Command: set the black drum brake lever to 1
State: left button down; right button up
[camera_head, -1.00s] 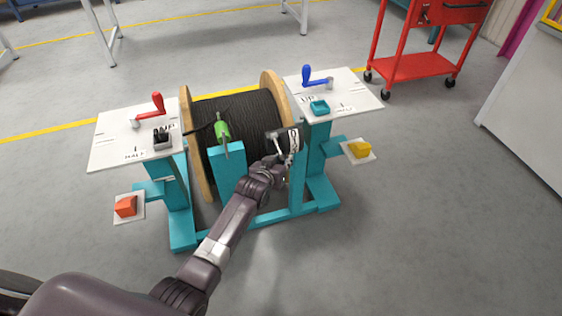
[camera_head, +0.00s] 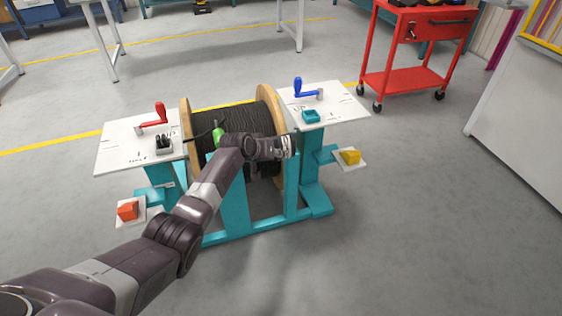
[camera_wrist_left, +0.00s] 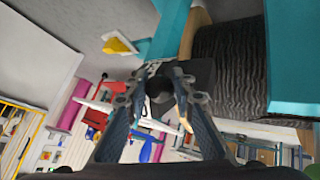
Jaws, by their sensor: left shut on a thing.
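The reel (camera_head: 238,120) of black cable sits between teal posts, with wooden flanges. My left gripper (camera_head: 292,146) is at the right post of the reel stand, and my own wrist covers much of that spot. In the left wrist view the fingers (camera_wrist_left: 157,96) are closed around a small dark round knob (camera_wrist_left: 157,84), which looks like the end of a lever. A black block (camera_wrist_left: 197,72) with a white marked edge lies just behind it. The lever's shaft and its exact setting are hidden. My right gripper is not in view.
Red (camera_head: 128,210) and yellow (camera_head: 350,157) blocks sit on low side pads. A red cart (camera_head: 415,55) stands behind right. The floor in front is clear.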

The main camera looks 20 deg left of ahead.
pick_arm(q)
jog(key=shift+w+r, duration=0.35)
jog(key=shift+r, duration=0.4)
jog(key=shift+a, duration=0.1)
jog(key=c, duration=2)
grip_release()
jog(key=o, duration=0.4)
jog(key=shift+f, duration=0.1)
jog(key=shift+s+f, duration=0.15)
jog(key=shift+v, duration=5.95)
jog(key=shift+a, duration=0.15)
jog(key=shift+c, duration=0.6)
